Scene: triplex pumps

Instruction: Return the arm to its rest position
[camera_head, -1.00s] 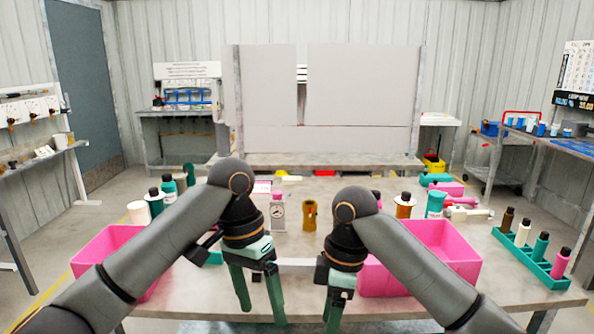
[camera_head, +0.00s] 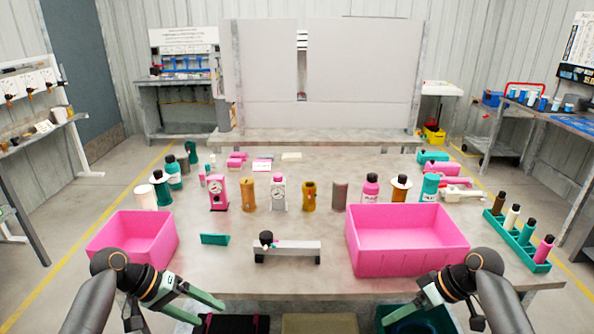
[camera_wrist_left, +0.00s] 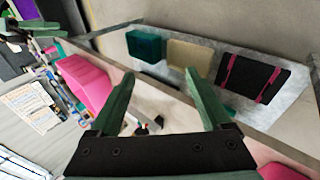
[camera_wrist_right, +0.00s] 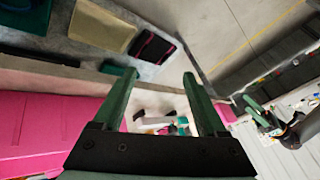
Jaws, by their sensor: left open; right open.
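My left gripper (camera_head: 200,308) is at the lower left of the head view, in front of the table's near edge. Its green fingers are apart and nothing is between them in the left wrist view (camera_wrist_left: 165,95). My right gripper (camera_head: 430,318) is at the lower right of the head view, also in front of the near edge. Its fingers are apart and empty in the right wrist view (camera_wrist_right: 160,95). Both forearms are low at the bottom corners, clear of the tabletop objects.
Pink bins (camera_head: 135,235) and (camera_head: 405,262) stand near the table's front. A grey bar stand (camera_head: 290,248) and a small green block (camera_head: 214,239) lie between them. Bottles, pink and white gauges and cylinders form a row behind. A green rack (camera_head: 518,240) stands right.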

